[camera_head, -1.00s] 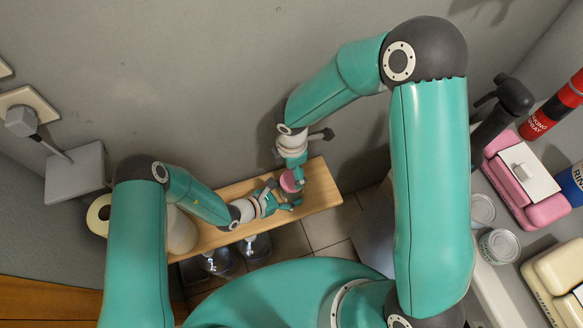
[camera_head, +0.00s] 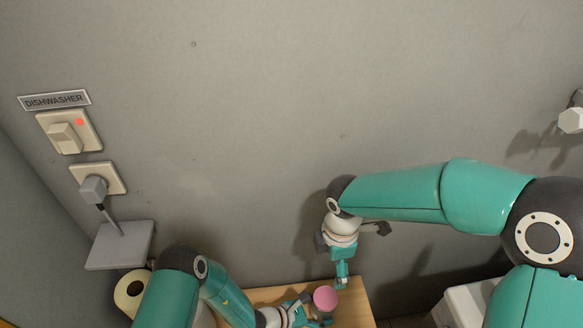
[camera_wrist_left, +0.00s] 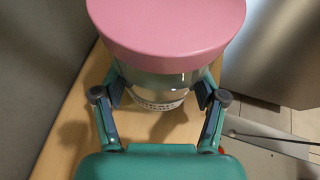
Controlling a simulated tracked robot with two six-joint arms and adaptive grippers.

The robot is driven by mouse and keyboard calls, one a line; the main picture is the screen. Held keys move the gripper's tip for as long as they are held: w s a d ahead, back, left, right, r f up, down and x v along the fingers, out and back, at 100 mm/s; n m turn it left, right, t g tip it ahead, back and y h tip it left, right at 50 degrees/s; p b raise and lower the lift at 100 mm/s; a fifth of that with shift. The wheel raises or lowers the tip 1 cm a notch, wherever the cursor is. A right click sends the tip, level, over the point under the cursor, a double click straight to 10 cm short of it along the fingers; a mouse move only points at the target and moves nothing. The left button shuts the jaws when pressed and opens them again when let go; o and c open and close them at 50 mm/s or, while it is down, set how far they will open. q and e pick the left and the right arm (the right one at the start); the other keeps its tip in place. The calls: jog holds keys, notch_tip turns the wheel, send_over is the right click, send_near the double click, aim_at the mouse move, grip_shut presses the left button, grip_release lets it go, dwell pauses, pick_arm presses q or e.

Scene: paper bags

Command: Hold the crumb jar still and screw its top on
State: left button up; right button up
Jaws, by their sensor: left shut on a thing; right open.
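The crumb jar (camera_wrist_left: 155,84) is a clear jar with a label, upright on the wooden shelf. Its pink top (camera_wrist_left: 166,25) sits over the jar's mouth; it also shows in the head view (camera_head: 325,298). I cannot tell how tightly it is screwed on. My left gripper (camera_wrist_left: 160,95) is shut on the jar's body below the top, one finger on each side. In the head view its fingers (camera_head: 318,321) are partly cut off by the lower edge. My right gripper (camera_head: 341,281) is open, just behind and right of the pink top, and holds nothing.
The wooden shelf (camera_head: 352,305) runs along the grey wall. A paper roll (camera_head: 130,290) stands at the left. A dishwasher switch (camera_head: 68,132) and a plugged socket (camera_head: 97,178) are on the wall above a grey box (camera_head: 121,246). Bare wall lies behind my arms.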

aim_at(313, 312)
pick_arm(q)
jog(key=o, duration=1.6)
jog(key=shift+v, duration=3.75)
jog(key=shift+f, duration=0.1)
